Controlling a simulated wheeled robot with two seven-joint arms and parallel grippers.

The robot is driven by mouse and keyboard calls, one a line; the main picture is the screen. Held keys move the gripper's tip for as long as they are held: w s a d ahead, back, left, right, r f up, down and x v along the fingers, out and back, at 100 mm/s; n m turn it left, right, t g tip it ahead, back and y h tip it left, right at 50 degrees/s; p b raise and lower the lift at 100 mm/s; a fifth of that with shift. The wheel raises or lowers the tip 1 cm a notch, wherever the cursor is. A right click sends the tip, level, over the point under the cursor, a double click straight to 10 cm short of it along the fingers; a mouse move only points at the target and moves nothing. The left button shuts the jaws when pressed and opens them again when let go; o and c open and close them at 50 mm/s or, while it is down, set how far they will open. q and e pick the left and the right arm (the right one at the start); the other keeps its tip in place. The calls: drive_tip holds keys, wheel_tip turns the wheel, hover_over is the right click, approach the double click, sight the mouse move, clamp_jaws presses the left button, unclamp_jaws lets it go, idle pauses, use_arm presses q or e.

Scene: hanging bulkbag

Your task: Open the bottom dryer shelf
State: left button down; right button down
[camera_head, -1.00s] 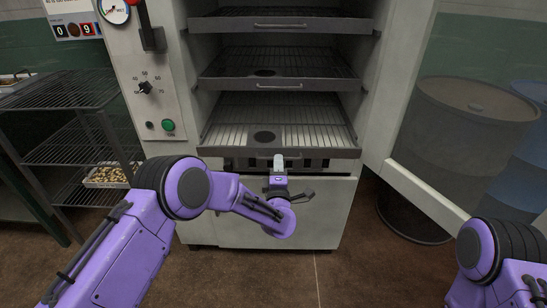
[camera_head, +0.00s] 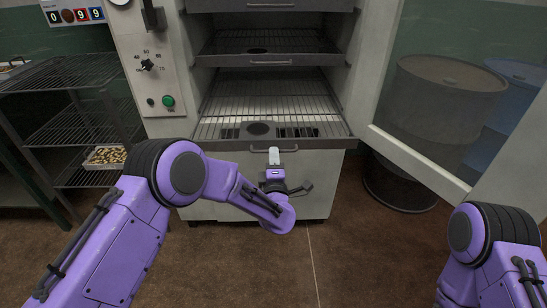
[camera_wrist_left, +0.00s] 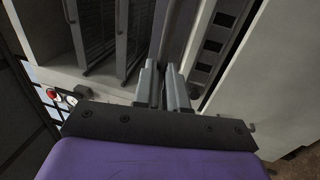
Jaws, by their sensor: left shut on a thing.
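The dryer (camera_head: 170,70) stands open in front of me with several wire shelves. The bottom dryer shelf (camera_head: 218,125) is a wire rack with a dark front edge and a round dark patch. It sticks out past the cabinet front, and dark slots show through its wires. My left gripper (camera_head: 274,156) is at the middle of its front edge, shut on the handle there. In the left wrist view the two grey fingers (camera_wrist_left: 165,87) are close together at the shelf's front; the grip itself is mostly hidden. My right arm shows at lower right, its gripper out of view.
The middle shelf (camera_head: 270,60) sits above, pushed in. The open glass door (camera_head: 410,155) is at right, with barrels (camera_head: 445,100) behind it. A wire rack (camera_head: 75,130) with a tray of small pieces (camera_head: 105,158) stands at left. The floor in front is clear.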

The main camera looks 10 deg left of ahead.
use_arm(q)
drive_tip(key=c, duration=1.2)
unclamp_jaws()
drive_tip(key=v, duration=1)
drive_tip(key=shift+s+b, duration=0.25)
drive_tip(key=shift+b, duration=0.1)
drive_tip(key=shift+f, duration=0.1)
